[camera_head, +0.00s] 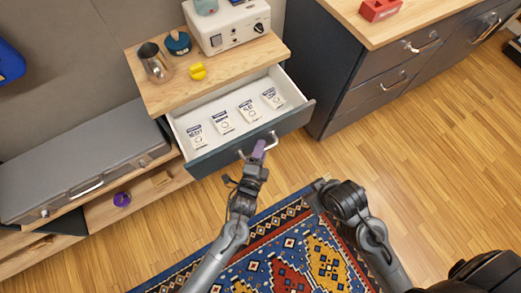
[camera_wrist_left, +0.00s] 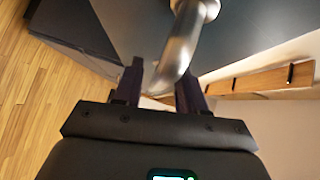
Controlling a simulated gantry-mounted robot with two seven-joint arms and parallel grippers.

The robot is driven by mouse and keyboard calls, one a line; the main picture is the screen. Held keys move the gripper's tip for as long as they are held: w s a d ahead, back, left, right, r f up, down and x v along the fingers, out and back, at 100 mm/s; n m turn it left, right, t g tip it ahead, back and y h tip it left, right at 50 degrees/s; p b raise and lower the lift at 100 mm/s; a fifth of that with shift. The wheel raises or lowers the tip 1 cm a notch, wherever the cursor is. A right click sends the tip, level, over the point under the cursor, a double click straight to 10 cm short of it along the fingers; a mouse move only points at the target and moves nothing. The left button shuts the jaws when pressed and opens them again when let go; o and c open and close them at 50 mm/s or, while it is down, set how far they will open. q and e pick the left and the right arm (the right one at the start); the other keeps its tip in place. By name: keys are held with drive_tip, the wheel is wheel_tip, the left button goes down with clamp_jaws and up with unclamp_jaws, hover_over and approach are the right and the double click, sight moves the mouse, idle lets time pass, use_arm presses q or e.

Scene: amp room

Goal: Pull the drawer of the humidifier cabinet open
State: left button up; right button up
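The humidifier cabinet's drawer (camera_head: 297,121) stands pulled out under the wooden top, with a dark front and white interior. Several white labelled packets (camera_head: 222,122) lie inside. Its curved metal handle (camera_head: 272,140) is on the front face. My left gripper (camera_head: 259,149) is at the handle. In the left wrist view its dark fingers (camera_wrist_left: 160,88) stand on either side of the handle (camera_wrist_left: 181,43) and look closed on it; the exact contact is hard to see. My right arm's dark end (camera_head: 322,191) is over the rug, away from the drawer; its fingers cannot be made out.
On the cabinet top (camera_head: 228,74) are a white device (camera_head: 226,26), a metal pitcher (camera_head: 154,63), a dark lidded jar (camera_head: 178,43) and a yellow object (camera_head: 198,71). A dark cabinet (camera_head: 337,80) stands close right. A grey case (camera_head: 80,165) sits left. Floor and patterned rug (camera_head: 290,255) lie in front.

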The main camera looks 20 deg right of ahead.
use_arm(q)
drive_tip(key=shift+s+a, duration=0.25)
drive_tip(key=shift+s, duration=0.1)
drive_tip(key=p+v, duration=0.3)
drive_tip(key=v, duration=0.7)
